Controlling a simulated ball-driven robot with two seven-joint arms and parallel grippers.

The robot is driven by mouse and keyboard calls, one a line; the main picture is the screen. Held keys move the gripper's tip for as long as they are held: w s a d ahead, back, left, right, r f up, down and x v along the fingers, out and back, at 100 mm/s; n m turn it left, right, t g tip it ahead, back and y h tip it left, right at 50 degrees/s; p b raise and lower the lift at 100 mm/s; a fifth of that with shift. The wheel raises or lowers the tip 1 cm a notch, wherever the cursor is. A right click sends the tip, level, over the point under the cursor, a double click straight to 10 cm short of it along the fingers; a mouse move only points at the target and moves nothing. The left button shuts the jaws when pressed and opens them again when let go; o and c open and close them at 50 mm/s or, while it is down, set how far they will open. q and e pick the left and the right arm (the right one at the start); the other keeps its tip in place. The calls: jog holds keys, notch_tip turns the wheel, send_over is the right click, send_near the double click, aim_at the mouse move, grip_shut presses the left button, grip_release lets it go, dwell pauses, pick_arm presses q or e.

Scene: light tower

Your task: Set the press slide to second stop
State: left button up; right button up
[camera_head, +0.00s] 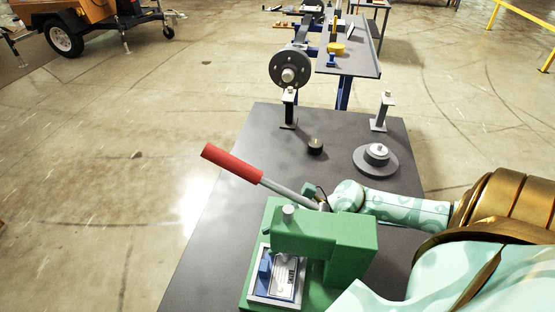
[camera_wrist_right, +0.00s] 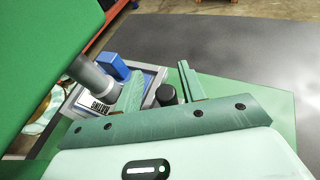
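The green press (camera_head: 345,240) stands on the dark table, with a red-handled lever (camera_head: 232,163) slanting up to the left. Its slide (camera_head: 254,294) is a pale tray at the front, under the press head, carrying a blue block (camera_head: 264,266) and a printed plate (camera_head: 284,277). In the right wrist view the slide (camera_wrist_right: 152,76) and the press body (camera_wrist_right: 40,50) show. A black knob (camera_wrist_right: 167,94) lies between the spread fingers of my right gripper (camera_wrist_right: 160,85); contact is unclear. In the head view this gripper (camera_head: 322,196) is partly hidden behind the press. My left gripper is out of view.
A black knob-like piece (camera_head: 315,146), a round grey base (camera_head: 376,160) and two posts (camera_head: 382,111) (camera_head: 289,108) stand farther back. A dark disc (camera_head: 289,70) is by the left post. The table's left side (camera_head: 225,200) is clear.

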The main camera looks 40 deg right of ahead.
jog(key=shift+w, duration=0.1)
jog(key=p+v, duration=0.2)
jog(key=v, duration=1.4)
jog(key=shift+r, duration=0.2)
jog(key=shift+d, duration=0.1)
